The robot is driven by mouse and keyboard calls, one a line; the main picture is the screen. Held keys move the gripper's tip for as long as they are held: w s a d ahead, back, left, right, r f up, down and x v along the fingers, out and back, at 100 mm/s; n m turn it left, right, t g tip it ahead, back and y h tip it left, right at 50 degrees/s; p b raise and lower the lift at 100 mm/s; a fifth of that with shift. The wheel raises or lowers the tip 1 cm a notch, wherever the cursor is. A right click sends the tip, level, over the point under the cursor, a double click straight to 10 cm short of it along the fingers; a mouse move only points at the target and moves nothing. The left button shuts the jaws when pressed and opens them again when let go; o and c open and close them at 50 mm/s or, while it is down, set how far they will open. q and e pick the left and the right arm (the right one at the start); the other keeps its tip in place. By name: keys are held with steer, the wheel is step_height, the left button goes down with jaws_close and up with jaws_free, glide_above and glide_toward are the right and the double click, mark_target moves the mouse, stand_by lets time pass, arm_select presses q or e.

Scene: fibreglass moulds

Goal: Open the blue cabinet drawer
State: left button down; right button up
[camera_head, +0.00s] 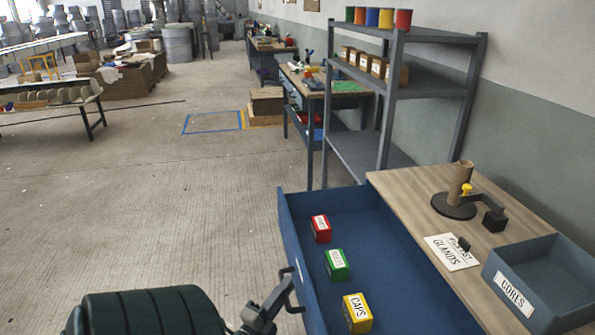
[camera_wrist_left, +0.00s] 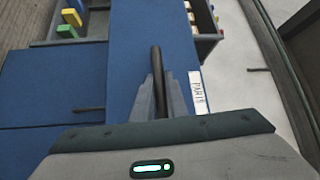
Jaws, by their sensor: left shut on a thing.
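The blue drawer (camera_head: 298,240) stands pulled out from under the wooden top (camera_head: 405,185) of the cabinet, and its inside is in plain view. A red box (camera_head: 320,229), a green box (camera_head: 337,265) and a yellow box (camera_head: 357,313) sit in it. My left gripper (camera_head: 282,297) is at the drawer's outer front, shut on the dark bar handle (camera_head: 290,277). In the left wrist view the fingers (camera_wrist_left: 160,98) close around the handle bar (camera_wrist_left: 156,62), with the blue front (camera_wrist_left: 120,65) and a "PARTS" label (camera_wrist_left: 197,92) behind. My right gripper is not in view.
On the wooden top are a round-based stand (camera_head: 454,206), a "GLANDS" card (camera_head: 452,251) and a grey "CORES" bin (camera_head: 535,275). A grey shelf rack (camera_head: 400,85) stands behind the cabinet. The floor (camera_head: 150,220) left of the drawer is clear.

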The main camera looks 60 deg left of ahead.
arm_select(q)
steer(key=shift+s+a, duration=0.1)
steer(key=shift+s, duration=0.05)
steer(key=c, duration=1.8)
jaws_free()
steer(key=shift+o, duration=0.2)
steer(key=shift+f, duration=0.1)
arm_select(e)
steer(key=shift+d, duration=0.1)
